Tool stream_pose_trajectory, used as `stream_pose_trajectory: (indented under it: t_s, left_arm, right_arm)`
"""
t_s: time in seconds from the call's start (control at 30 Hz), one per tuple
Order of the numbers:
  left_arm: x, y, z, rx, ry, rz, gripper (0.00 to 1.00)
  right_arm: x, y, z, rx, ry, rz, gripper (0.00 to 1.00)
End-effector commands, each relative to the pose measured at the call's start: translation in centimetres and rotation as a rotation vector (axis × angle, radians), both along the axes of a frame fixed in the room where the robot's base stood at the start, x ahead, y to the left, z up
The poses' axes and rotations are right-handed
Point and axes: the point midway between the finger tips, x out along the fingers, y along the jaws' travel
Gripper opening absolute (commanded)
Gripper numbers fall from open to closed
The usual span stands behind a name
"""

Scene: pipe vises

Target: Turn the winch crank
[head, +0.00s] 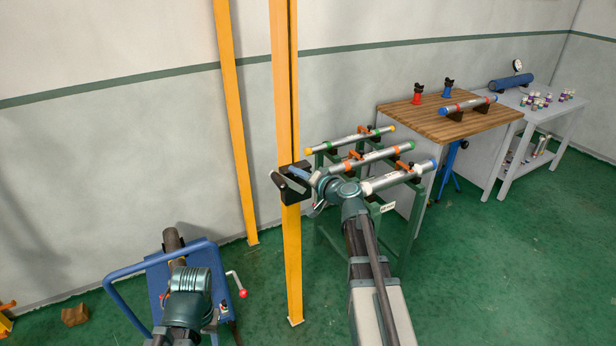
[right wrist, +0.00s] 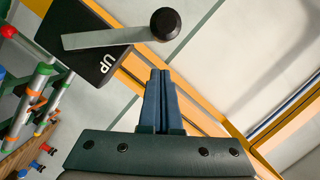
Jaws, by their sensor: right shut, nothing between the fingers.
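The winch is a black box (head: 293,195) on the tall yellow post. It also shows in the right wrist view, where its face (right wrist: 82,40) reads "UP". Its crank is a grey arm (right wrist: 105,38) with a round black knob (right wrist: 165,25) at the end. My right gripper (head: 316,193) is just right of the winch in the head view. In the right wrist view its blue fingers (right wrist: 160,75) are shut together and empty, below the knob with a visible gap. My left arm shows at the lower left, but its gripper cannot be seen.
A green rack (head: 325,205) holding several pipes stands right behind my right arm. A wooden-topped bench (head: 425,122) and a grey table (head: 550,112) are farther right. A blue cart (head: 150,285) with a red-knobbed handle (head: 240,285) stands lower left. A second yellow post (head: 238,130) stands behind.

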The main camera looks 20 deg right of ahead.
Motion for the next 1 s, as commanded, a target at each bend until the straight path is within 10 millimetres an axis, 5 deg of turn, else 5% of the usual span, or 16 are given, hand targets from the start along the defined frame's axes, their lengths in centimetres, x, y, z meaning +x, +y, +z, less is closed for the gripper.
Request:
stream_pose_trajectory:
  t_s: [0.23,0.67,1.0]
  left_arm:
    - [0.0,0.0,-1.5,0.0,0.0,0.0,0.5]
    - [0.0,0.0,-1.5,0.0,0.0,0.0,0.5]
    - [0.0,0.0,-2.4,0.0,0.0,0.0,0.5]
  right_arm:
    - [-0.4,1.8,-1.5,0.0,0.0,0.0,0.0]
    - [-0.4,2.1,-1.5,-0.003,0.0,0.0,0.0]
    - [-0.7,4.3,-3.1,-0.185,-0.018,0.004,0.0]
